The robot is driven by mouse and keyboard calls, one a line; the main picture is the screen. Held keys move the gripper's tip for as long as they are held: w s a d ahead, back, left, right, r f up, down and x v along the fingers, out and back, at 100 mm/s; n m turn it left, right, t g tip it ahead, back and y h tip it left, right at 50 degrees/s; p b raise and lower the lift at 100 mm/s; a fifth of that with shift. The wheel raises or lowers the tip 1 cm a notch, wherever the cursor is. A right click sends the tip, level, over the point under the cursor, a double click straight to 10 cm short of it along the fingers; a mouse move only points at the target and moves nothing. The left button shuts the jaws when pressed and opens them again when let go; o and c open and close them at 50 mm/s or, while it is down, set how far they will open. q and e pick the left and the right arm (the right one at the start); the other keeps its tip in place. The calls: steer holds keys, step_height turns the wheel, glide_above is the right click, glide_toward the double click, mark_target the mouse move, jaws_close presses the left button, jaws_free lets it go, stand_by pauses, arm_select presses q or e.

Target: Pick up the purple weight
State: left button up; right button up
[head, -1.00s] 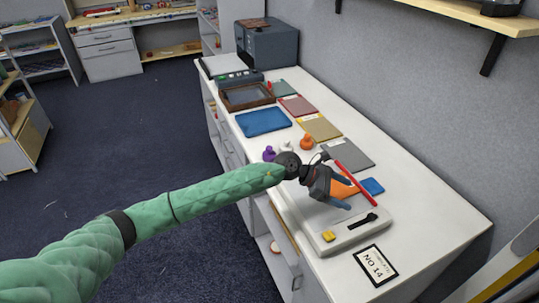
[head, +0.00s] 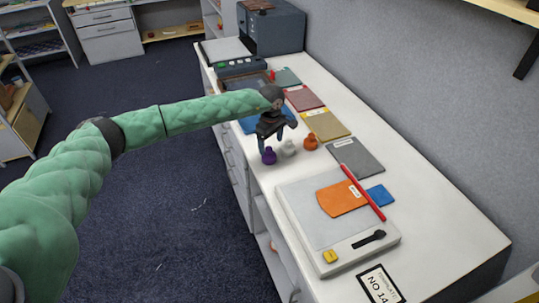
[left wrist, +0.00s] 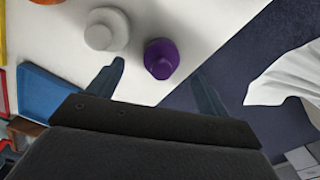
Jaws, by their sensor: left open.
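The purple weight (head: 269,155) stands upright near the table's front edge, at the left end of a short row of weights. In the left wrist view the purple weight (left wrist: 161,58) shows from above, ahead of the fingertips and between their lines. My left gripper (head: 276,138) is open, empty and just above the purple weight in the head view. Its two fingers (left wrist: 160,85) show apart in the left wrist view, and I see no contact with the weight. My right gripper is in neither view.
A blue tray (head: 250,125) lies behind my gripper. A pale board (head: 300,215) with an orange piece and a red pencil lies nearer. The table edge drops to dark floor (head: 190,220).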

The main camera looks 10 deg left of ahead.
mark_target(269, 148)
arm_select(q)
steer(key=shift+w+a+f, duration=0.1)
steer(key=shift+f, duration=0.6)
steer(key=f, duration=0.4)
steer(key=shift+a+p, duration=0.25)
steer(key=shift+p, duration=0.15)
steer(key=shift+f, duration=0.45)
steer(key=shift+r, duration=0.1)
steer(key=c, duration=1.7)
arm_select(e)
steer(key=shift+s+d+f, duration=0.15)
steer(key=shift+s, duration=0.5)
